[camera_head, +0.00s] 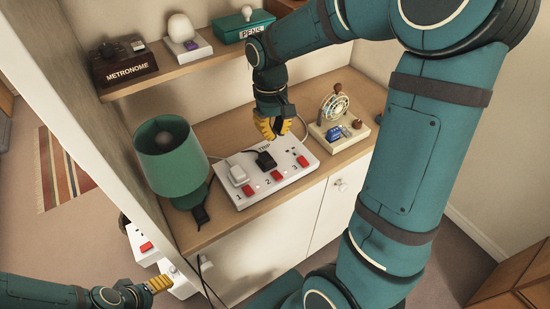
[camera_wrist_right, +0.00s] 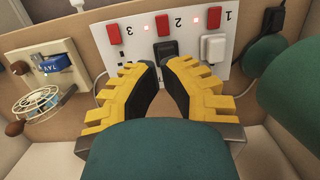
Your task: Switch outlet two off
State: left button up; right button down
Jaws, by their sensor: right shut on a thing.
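The white outlet strip (camera_head: 228,187) lies on the cabinet top, with outlets numbered 1 to 3, each with a red switch. Switch two (camera_head: 277,176) is the middle one; it also shows in the right wrist view (camera_wrist_right: 163,26) beside a small lit red light. A black plug (camera_head: 265,160) is in outlet two and a white plug (camera_head: 238,175) in outlet one.
A green lamp (camera_head: 170,158) stands left of the strip. A cream device with a wheel (camera_head: 338,128) stands to the right. A shelf above holds a metronome box (camera_head: 124,66), a white device (camera_head: 187,47) and a green pens box (camera_head: 244,25). Cords hang at the cabinet's left.

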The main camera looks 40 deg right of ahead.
aim_at(280, 175)
pick_arm(q)
jog(key=shift+w, duration=0.1)
pick_arm(e)
jog(key=shift+d+r, duration=0.25)
jog(key=shift+r, duration=0.15)
jog(key=shift+s, duration=0.1)
pick_arm(q)
jog(key=shift+s+f+b, duration=0.25)
jog(key=shift+f+b, duration=0.35)
jog(key=shift+b, duration=0.05)
jog(key=shift+s+f+b, duration=0.2)
jog(key=shift+f+b, duration=0.4)
pick_arm(e)
jog(key=f, duration=0.4)
jog(key=s+f, duration=0.1)
jog(key=f, duration=0.9)
jog(key=shift+s+a, duration=0.15)
jog(key=shift+s, duration=0.25)
